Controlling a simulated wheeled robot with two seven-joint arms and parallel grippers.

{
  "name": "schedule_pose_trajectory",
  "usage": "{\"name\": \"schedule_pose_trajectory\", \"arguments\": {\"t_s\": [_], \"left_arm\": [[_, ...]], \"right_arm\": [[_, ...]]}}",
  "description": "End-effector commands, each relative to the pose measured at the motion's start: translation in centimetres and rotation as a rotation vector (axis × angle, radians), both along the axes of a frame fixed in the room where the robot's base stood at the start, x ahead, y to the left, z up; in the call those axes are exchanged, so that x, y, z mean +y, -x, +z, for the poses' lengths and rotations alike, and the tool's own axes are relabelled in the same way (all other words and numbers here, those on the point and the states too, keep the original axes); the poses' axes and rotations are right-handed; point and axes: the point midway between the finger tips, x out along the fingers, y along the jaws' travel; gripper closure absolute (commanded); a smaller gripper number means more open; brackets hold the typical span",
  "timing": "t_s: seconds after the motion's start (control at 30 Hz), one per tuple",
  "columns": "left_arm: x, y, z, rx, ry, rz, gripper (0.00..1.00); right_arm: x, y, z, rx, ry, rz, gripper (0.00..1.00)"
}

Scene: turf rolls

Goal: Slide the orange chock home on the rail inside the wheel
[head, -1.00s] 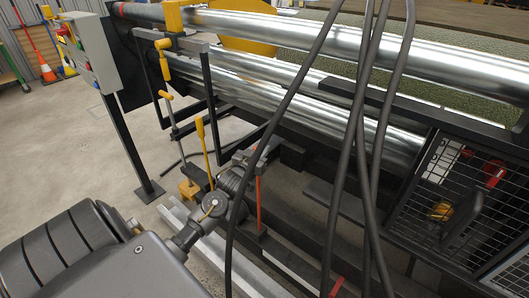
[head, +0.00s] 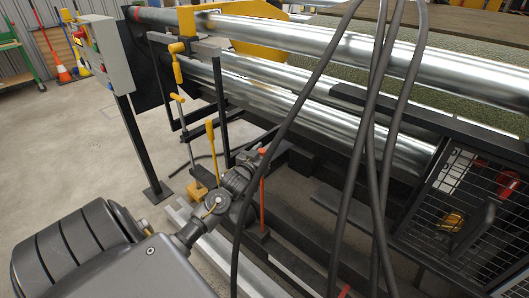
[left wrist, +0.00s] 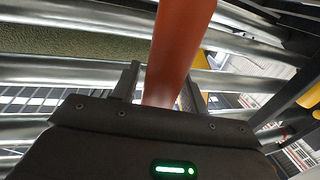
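The orange chock's upright orange handle (head: 262,190) stands near the middle of the head view, with its lower end by the dark beams. It also fills the middle of the left wrist view (left wrist: 178,45). My left gripper (head: 256,162) is at the handle's upper part, and the orange tip shows just above it. In the left wrist view the handle fills the gap between the two fingers (left wrist: 160,92), so the gripper looks shut on it. The chock's foot and its contact with the rail are hard to make out. No wheel is clearly recognisable. My right gripper is not in view.
Shiny rollers (head: 300,95) run behind. Dark cables (head: 365,150) hang in front. A mesh cage (head: 460,215) is at the right. The floor (head: 80,165) at left is clear.

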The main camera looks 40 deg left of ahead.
Motion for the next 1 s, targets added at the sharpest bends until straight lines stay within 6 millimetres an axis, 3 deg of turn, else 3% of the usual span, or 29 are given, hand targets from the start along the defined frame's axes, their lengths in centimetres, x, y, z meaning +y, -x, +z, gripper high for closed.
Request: {"name": "schedule_pose_trajectory", "arguments": {"t_s": [0.43, 0.53, 0.8, 1.0], "left_arm": [[-0.3, 0.8, -0.6, 0.013, 0.005, -0.001, 0.46], [-0.7, 2.2, -0.5, 0.012, 0.004, -0.002, 0.46], [-1.9, 7.5, -0.4, 0.008, 0.004, 0.000, 0.46], [-2.5, 9.9, -0.4, 0.007, 0.004, -0.001, 0.46]], "right_arm": [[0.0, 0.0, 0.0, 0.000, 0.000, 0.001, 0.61], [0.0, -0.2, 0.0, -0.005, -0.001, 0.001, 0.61], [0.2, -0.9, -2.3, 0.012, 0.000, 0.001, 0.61], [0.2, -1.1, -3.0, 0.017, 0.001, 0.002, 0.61]]}}
